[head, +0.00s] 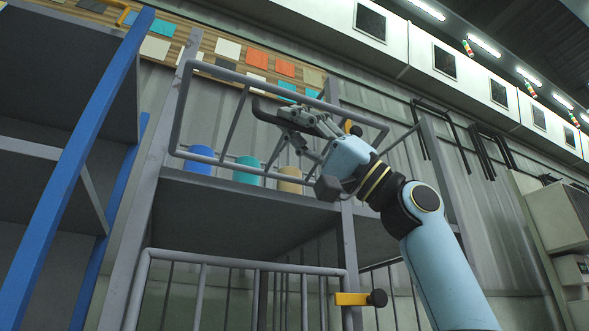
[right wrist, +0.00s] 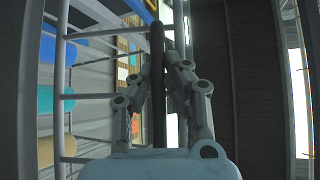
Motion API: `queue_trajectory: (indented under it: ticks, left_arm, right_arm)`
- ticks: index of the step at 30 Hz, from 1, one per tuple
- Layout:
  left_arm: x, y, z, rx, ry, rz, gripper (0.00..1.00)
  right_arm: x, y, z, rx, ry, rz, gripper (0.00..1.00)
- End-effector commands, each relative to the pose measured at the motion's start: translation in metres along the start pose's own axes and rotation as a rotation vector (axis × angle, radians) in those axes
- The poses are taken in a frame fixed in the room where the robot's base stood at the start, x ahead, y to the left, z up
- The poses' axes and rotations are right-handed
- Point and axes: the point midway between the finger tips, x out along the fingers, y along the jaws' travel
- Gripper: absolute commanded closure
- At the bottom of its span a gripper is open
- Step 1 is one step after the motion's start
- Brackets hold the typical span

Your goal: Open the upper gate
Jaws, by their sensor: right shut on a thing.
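The upper gate (head: 235,76) is a grey bar frame at the front of the upper shelf. Its right end reaches past the shelf's right post, so it appears swung partly outward. My right gripper (head: 285,118) is at the gate and shut on its dark handle (head: 258,105). In the right wrist view, the dark handle (right wrist: 158,60) stands between the fingers (right wrist: 158,95), with the gate's bars (right wrist: 85,96) to the left. A yellow latch with a dark knob (head: 355,130) is partly hidden behind my gripper. My left gripper is out of view.
Blue (head: 200,157), teal (head: 247,170) and tan (head: 290,181) cylinders stand on the shelf (head: 220,210) behind the gate. A lower gate (head: 240,265) with a yellow latch (head: 350,298) is below. A blue-posted rack (head: 75,170) stands close on the left.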

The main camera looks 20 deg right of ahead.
Motion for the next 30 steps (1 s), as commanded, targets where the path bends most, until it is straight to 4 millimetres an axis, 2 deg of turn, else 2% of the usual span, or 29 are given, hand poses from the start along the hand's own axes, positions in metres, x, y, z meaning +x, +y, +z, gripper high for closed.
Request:
queue_trajectory:
  ticks: [16, 17, 22, 30]
  left_arm:
    - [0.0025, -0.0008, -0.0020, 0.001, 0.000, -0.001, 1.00]
    - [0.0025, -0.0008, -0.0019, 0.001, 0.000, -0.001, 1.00]
    - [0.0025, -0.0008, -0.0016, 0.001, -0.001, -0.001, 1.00]
    - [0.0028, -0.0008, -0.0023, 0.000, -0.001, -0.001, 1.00]
  right_arm:
    - [-0.0025, 0.0028, 0.0019, -0.003, 0.001, 0.003, 1.00]
    - [-0.0025, 0.0028, 0.0019, -0.003, 0.001, 0.003, 0.88]
    - [-0.0025, 0.0024, 0.0021, -0.001, 0.001, 0.002, 0.66]
    - [-0.0028, 0.0019, 0.0022, -0.001, 0.000, 0.000, 0.64]
